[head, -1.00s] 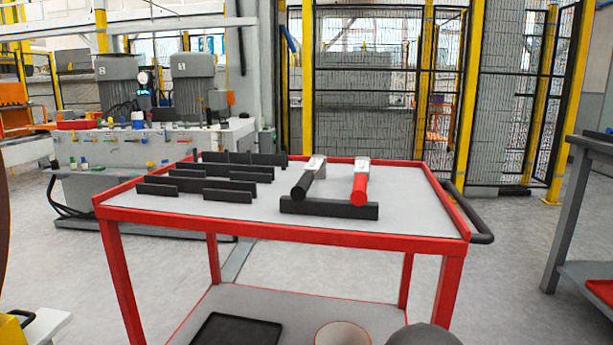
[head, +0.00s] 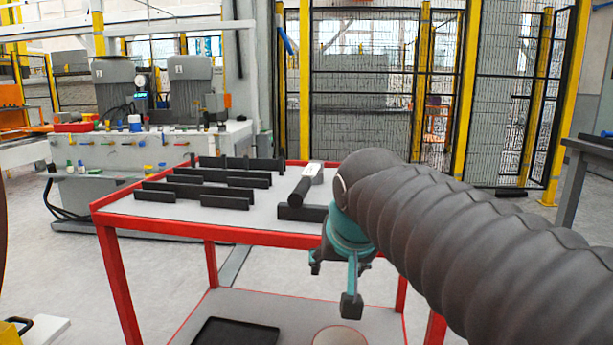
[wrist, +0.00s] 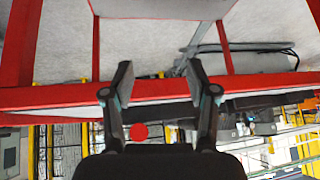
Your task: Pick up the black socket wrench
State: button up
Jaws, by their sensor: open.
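The black socket wrench (head: 300,190), a black handle with a silver head, lies on the red-framed cart's grey top (head: 265,213). Its near end is by a black bar (head: 300,213). My gripper (head: 335,285) is open and empty, in front of the cart's near edge and right of the wrench. In the wrist view my gripper (wrist: 160,82) shows two spread fingers over the cart's red edge. A red round end (wrist: 139,131), likely the red-handled tool, shows beyond it. The black wrench is not clear in the wrist view. My arm hides the red-handled tool in the head view.
Several black bars (head: 215,180) lie on the left of the cart top. The cart's raised red rim (head: 200,226) runs along the near edge. A black tray (head: 237,331) sits on the lower shelf. A grey bench (head: 590,150) stands at the right.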

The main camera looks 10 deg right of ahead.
aim_at(305, 181)
jog(key=w+r+m+t+p, duration=0.1)
jog(key=w+r+m+t, duration=0.15)
jog(key=w+r, duration=1.2)
jog(key=shift+m+g+h, duration=0.25)
jog(key=shift+m+h, duration=0.1)
jog(key=shift+h, duration=0.05)
jog(key=x, duration=0.5)
jog(key=a+x, duration=0.1)
jog(key=x, duration=0.2)
jog(key=shift+w+f, duration=0.15)
jog(key=shift+w, duration=0.15)
jog(key=shift+a+x, duration=0.15)
jog(key=shift+x, duration=1.2)
jog(key=shift+a+x, duration=0.15)
jog(key=shift+x, duration=1.25)
jog(key=shift+w, duration=0.1)
grip_shut()
